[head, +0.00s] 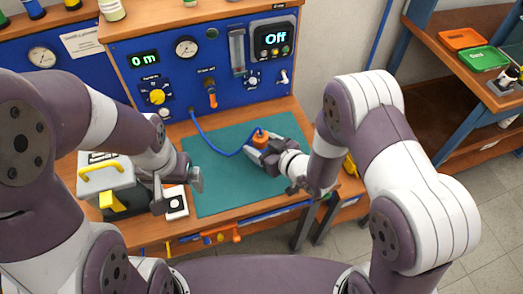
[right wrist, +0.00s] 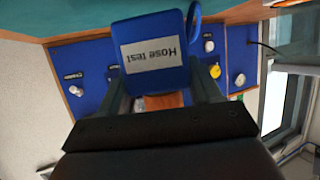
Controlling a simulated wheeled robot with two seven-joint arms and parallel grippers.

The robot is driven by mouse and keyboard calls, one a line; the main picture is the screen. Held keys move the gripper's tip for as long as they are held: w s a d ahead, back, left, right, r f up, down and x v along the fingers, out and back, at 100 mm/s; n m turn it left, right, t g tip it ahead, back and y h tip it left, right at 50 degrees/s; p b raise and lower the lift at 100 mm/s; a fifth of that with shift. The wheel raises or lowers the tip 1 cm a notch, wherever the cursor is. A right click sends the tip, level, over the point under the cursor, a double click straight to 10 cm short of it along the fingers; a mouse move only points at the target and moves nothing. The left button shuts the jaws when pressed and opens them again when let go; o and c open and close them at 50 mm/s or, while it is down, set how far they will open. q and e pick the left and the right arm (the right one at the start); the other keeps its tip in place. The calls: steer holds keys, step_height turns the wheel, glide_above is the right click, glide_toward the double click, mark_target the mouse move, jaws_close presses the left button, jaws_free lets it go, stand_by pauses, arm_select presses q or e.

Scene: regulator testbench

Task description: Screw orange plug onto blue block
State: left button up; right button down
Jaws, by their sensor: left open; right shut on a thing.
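In the right wrist view a strip of the orange plug (right wrist: 163,100) shows between the fingers. The blue block (right wrist: 155,55), with an upside-down "Hose test" label, shows right beside it there and covers part of it. Whether plug and block are joined I cannot tell. My left gripper (head: 178,188) is open and empty, over the mat's left edge.
The teal mat (head: 220,185) is mostly clear. The blue hose (head: 215,146) runs to the blue panel (head: 180,75), whose display reads "Off". A grey case with a yellow handle (head: 102,168) and a white box with a black top (head: 176,208) stand at the left.

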mark_target(261, 152)
steer(key=shift+f, duration=1.5)
steer(key=shift+f, duration=0.2)
steer(key=shift+c, duration=1)
jaws_free()
steer(key=shift+s+d+r, duration=0.15)
steer(key=shift+r, duration=0.15)
steer(key=v, duration=1.1)
steer(key=shift+s+d+r, duration=0.15)
steer(key=shift+s+d, duration=0.05)
steer(key=shift+s, duration=0.05)
